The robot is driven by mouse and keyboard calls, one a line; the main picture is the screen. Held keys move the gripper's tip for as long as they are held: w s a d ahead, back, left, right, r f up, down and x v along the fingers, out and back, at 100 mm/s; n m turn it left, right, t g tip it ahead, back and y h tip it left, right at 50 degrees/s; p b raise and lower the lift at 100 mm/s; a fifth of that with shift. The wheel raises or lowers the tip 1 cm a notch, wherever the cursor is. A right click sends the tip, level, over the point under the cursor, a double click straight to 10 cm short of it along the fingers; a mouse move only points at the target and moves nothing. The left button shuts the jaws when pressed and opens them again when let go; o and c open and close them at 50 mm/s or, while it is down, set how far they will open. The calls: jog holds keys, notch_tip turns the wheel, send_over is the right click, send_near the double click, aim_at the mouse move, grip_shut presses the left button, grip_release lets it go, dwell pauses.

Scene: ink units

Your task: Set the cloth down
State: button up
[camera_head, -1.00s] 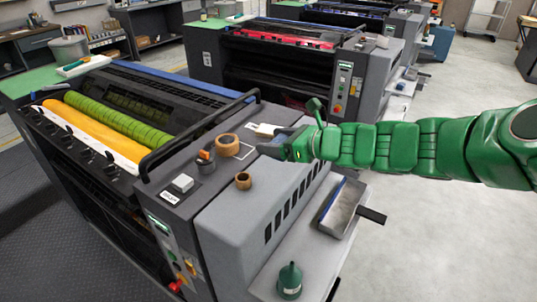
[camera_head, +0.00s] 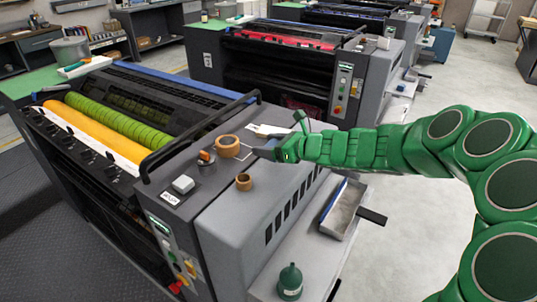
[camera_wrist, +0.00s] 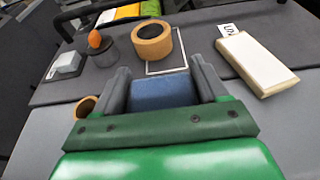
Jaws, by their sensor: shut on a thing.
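My gripper (camera_wrist: 160,72) is shut on a folded blue cloth (camera_wrist: 162,95), held between its two grey fingers in the wrist view. In the head view my gripper (camera_head: 268,150) is over the top of the near printing machine, and the cloth is hard to make out there. A white rectangle outline (camera_wrist: 181,70) is marked on the machine top just beyond the cloth. A large tape roll (camera_wrist: 152,40) stands over the left part of that outline. I cannot tell whether the cloth touches the surface.
A cream block (camera_wrist: 254,64) lies right of the outline by a small label. A smaller tape roll (camera_head: 244,181), an orange-topped dark holder (camera_head: 206,158) and a grey box (camera_head: 183,184) stand to the left. A tray (camera_head: 345,208) and green bottle (camera_head: 290,281) are on the lower shelf.

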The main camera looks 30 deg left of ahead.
jog(key=shift+w+a+f, duration=0.15)
jog(key=shift+f, duration=0.1)
jog(key=shift+w+f, duration=0.1)
jog(key=shift+f, duration=1.55)
jog(key=shift+f, duration=0.1)
jog(key=o, duration=1)
jog(key=shift+v, duration=6)
